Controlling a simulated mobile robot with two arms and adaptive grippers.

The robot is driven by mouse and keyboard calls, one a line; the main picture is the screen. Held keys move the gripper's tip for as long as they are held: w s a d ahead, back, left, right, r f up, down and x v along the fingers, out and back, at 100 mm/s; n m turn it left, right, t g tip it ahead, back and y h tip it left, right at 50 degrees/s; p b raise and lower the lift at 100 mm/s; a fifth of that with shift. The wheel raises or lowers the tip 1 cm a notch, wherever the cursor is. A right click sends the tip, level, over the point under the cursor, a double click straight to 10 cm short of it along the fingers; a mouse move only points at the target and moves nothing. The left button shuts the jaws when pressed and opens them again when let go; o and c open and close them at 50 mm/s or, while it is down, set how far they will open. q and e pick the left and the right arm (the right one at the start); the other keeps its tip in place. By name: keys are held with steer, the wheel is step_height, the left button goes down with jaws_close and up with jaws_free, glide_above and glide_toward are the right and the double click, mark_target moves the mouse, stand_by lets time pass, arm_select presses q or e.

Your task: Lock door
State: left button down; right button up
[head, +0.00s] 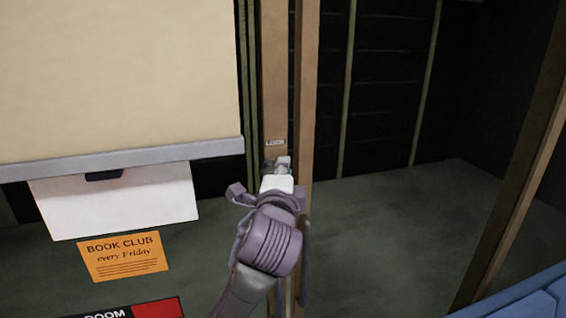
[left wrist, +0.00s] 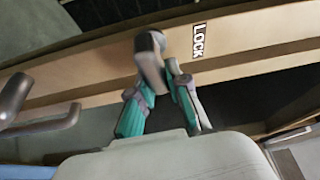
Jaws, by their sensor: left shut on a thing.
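The door has a brown wooden edge stile (head: 274,80) running top to bottom near the middle of the head view. A small white label reading LOCK (head: 275,142) is on it; the label also shows in the left wrist view (left wrist: 199,41). Just below the label is a small grey lock knob (left wrist: 150,55). My left gripper (head: 283,170) is at the knob and covers much of it in the head view. In the left wrist view its teal fingers (left wrist: 160,85) are closed around the knob's near end. My right gripper is not in view.
A cream blind (head: 115,75) with a grey bottom bar hangs at left. Below it are a white sheet (head: 118,203) and an orange BOOK CLUB notice (head: 124,256). A second wooden post (head: 306,90) stands beside the stile. A blue surface (head: 525,300) is at lower right.

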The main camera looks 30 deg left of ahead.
arm_select(q)
steer(key=shift+f+m, duration=0.1)
steer(key=shift+m, duration=0.4)
steer(key=c, duration=1.1)
jaws_free()
